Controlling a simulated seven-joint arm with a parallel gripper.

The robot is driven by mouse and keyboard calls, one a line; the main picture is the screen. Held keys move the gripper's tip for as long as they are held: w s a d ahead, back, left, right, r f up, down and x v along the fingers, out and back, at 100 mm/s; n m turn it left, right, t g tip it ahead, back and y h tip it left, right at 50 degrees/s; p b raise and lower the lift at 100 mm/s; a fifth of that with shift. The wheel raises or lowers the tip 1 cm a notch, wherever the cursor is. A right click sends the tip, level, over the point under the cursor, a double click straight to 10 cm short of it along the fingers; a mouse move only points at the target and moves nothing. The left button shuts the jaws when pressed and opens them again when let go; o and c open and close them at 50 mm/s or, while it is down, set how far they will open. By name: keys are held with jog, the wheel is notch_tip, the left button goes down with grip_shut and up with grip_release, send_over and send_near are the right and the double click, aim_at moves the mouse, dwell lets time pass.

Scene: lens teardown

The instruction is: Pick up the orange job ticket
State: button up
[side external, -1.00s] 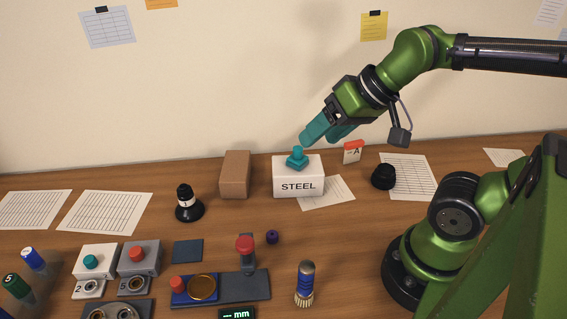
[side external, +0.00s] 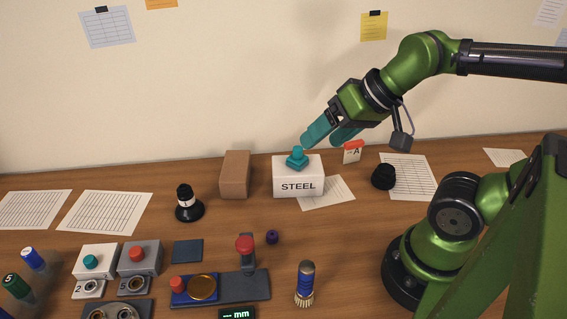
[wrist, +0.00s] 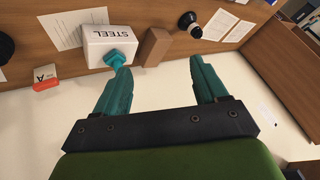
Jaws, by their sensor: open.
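A small white card with an orange-red top and the letter A, which looks like the job ticket (side external: 353,152), stands upright at the back of the bench, right of the white STEEL box. It also shows at the left of the wrist view (wrist: 45,79). My gripper (side external: 326,138) is open and empty, with teal fingers. In the side view it appears above and left of the ticket, over the STEEL box (side external: 297,186). In the wrist view my gripper (wrist: 157,65) has its fingers spread apart, with the ticket outside them to the left.
A teal knob (side external: 297,158) tops the STEEL box, close below a finger in the picture. A brown block (side external: 235,175) stands left of it. A black round part (side external: 383,177) sits right of the ticket. Paper sheets lie around. The wall (side external: 250,90) is close behind.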

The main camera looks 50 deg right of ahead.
jog(key=o, duration=0.4)
jog(key=m+g+h, duration=0.2)
jog(key=m+g, duration=0.1)
jog(key=g, duration=0.4)
send_over(354, 142)
notch_tip(354, 142, down, 6)
jog(key=f, duration=1)
jog(key=shift+s+d+f, duration=0.15)
jog(key=shift+s+f, duration=0.15)
jog(key=shift+w+f, duration=0.15)
jog(key=shift+f, duration=1.25)
jog(key=shift+w+f, duration=0.15)
jog(key=shift+f, duration=1.25)
